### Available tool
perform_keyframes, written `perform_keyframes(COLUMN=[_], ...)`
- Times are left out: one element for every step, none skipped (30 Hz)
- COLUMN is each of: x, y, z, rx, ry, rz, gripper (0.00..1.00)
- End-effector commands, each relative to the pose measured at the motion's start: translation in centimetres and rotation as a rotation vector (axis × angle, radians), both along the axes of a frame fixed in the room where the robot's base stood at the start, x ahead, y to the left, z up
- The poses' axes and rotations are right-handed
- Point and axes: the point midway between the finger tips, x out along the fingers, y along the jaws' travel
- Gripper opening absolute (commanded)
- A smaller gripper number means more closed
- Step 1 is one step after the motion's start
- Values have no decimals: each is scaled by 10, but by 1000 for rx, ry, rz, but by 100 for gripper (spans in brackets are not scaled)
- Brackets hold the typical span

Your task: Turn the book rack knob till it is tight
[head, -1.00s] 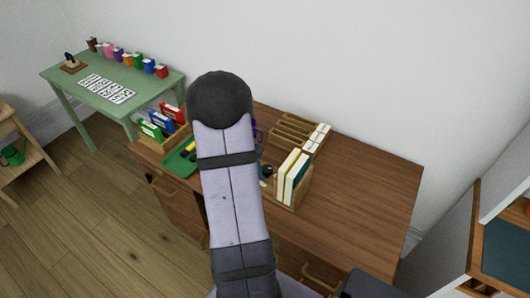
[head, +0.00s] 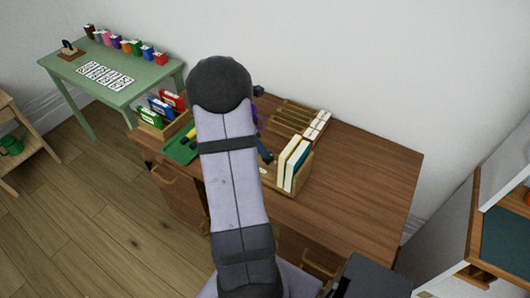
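The wooden book rack (head: 303,181) stands on the brown desk, right of my arm, with a few upright pale and dark books (head: 294,165) in it. My arm crosses the middle of the view and hides the rack's left side. A small dark part (head: 265,151) shows between the arm and the rack's left end; it may be part of my gripper. I cannot make out the knob, the fingertips, or whether they touch the rack.
The desk (head: 365,180) is clear to the right of the rack. A slotted wooden holder (head: 296,119) stands behind it. A green tray (head: 181,149) and a file box (head: 168,127) are left of my arm. A green table (head: 133,98) stands at the back left.

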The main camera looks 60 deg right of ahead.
Motion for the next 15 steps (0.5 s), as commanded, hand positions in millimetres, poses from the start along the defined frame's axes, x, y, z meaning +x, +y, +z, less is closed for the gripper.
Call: perform_keyframes(x=[-2,-3,-4,-5,-6,-7,-8,-9,-10,-10,-11,-11,-12,-12,-13], y=[-1,-2,-4,-5,-6,-8,-9,-11,-12,-13,-15,-16,-17,-18,-18], z=[-5,-8,-13,-16,-20,-25,-29,-33,-37,-40,-43,-47,-49,-51,-54], rx=[3,3,3,4,3,3,3,3,2,2,3,2,1,1,1], ry=[3,3,3,4,3,2,2,3,2,1,2,1,0,0,1], rz=[-2,-2,-1,-1,-2,-2,-2,-3,-1,-2,-2,-3,-3,-1,-2], gripper=[51,51,51,51,51,51,51,51,51,51,51,51,51,51,51])
